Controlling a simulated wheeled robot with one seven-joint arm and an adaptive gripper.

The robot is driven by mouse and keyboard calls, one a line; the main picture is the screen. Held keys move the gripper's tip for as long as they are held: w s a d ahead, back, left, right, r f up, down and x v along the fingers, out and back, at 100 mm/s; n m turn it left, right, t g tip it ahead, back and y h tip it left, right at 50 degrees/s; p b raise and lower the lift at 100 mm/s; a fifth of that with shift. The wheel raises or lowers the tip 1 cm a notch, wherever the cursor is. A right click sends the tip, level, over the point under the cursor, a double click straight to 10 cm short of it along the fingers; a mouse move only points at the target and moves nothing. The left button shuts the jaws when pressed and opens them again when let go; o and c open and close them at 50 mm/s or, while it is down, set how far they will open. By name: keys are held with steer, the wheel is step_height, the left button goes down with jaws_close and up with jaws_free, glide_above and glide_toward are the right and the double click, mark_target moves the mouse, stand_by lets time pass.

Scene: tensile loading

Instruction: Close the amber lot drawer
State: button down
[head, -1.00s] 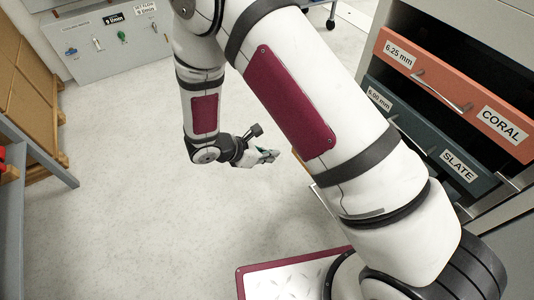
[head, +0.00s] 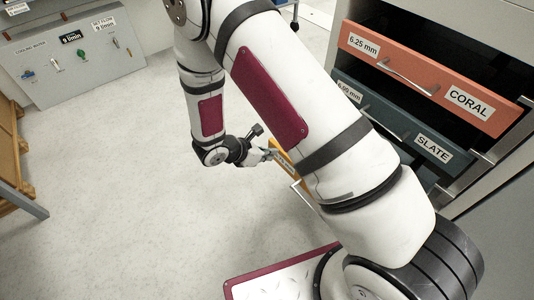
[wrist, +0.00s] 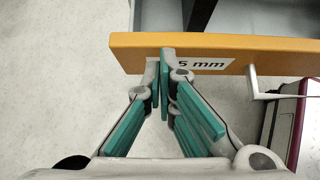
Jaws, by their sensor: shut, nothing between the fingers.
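The amber drawer front (wrist: 225,45) spans the upper part of the wrist view, with a partly covered "5 mm" label (wrist: 208,63) and a metal handle (wrist: 256,84) to the right. The drawer stands out, with its open inside beyond the front. My gripper (wrist: 162,65) is shut and empty, its fingertips at the front's face left of the label, overlapping it in view; I cannot tell if they touch. In the head view the amber drawer (head: 283,151) shows only as a sliver beside my gripper (head: 268,155); my arm hides the rest.
Above it in the cabinet are a coral drawer (head: 425,80) and a slate drawer (head: 400,125), both pulled out somewhat. A grey panel with valves (head: 75,62) stands at the back left. Wooden shelving (head: 12,150) is at the left edge. The floor (head: 120,190) between is clear.

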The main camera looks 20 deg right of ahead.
steer(key=w+d+b, duration=0.1)
steer(key=w+d, duration=0.2)
steer(key=d, duration=0.5)
steer(key=w+d+b, duration=0.2)
steer(key=w+d, duration=0.1)
steer(key=d, duration=0.6)
steer(key=w+d+b, duration=0.2)
steer(key=w+d, duration=0.1)
steer(key=d, duration=0.5)
steer(key=shift+w+d, duration=0.1)
steer(key=shift+d, duration=0.15)
